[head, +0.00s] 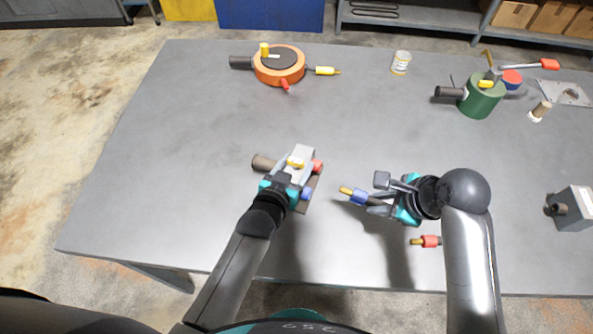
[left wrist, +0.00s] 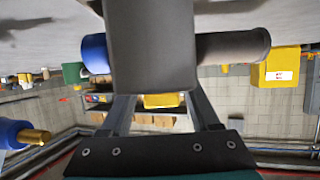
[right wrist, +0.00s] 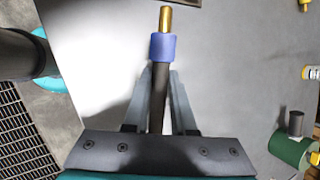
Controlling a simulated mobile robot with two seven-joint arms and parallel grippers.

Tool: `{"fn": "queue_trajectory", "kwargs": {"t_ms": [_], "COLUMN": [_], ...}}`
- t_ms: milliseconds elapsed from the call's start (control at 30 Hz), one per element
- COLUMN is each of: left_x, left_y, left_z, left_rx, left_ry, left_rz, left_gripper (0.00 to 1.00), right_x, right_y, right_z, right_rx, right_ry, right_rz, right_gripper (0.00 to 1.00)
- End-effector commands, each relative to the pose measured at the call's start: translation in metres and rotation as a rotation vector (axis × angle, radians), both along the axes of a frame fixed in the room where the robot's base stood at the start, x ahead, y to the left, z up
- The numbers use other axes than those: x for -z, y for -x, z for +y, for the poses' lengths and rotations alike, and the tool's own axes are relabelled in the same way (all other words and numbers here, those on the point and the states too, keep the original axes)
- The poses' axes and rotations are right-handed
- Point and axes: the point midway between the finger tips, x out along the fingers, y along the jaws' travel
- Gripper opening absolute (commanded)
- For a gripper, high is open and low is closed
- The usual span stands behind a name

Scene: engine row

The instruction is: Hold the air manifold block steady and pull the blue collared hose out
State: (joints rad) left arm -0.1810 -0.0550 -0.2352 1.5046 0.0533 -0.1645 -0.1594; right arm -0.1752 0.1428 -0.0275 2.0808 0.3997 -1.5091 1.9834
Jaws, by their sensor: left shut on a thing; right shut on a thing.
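The air manifold block (head: 303,153) is grey, with a brown cylinder (head: 263,163) at its left end and red and blue (head: 306,193) rings at its ports. My left gripper (head: 288,178) is shut on the block; in the left wrist view the block (left wrist: 152,55) fills the space between the fingers. The blue collared hose (head: 359,197) has a brass tip and is apart from the block, to its right. My right gripper (head: 378,202) is shut on the hose's dark part; the right wrist view shows its blue collar (right wrist: 163,46) beyond the fingers, tip pointing away.
A red-collared hose end (head: 430,241) lies near the front edge, below my right gripper. An orange round device (head: 279,68), a small can (head: 401,62), a green cylinder device (head: 480,98) and a grey box (head: 573,209) stand around. The table's left side is clear.

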Motion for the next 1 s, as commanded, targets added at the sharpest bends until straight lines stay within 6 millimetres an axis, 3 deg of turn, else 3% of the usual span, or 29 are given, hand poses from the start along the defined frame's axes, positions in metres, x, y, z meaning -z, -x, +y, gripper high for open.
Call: {"fn": "queue_trajectory", "kwargs": {"t_ms": [433, 1000], "left_x": [0.006, 0.006], "left_y": [0.004, 0.004], "left_z": [0.0, 0.0], "left_rx": [0.001, 0.002], "left_ry": [-0.002, -0.001], "left_rz": [0.017, 0.017], "left_gripper": [0.0, 0.0], "right_x": [0.001, 0.024], "right_y": [0.001, 0.001], "right_z": [-0.006, -0.005], "right_rx": [-0.001, 0.0], "right_ry": [0.001, 0.0], "right_rz": [-0.001, 0.0], "right_gripper": [0.0, 0.0]}}
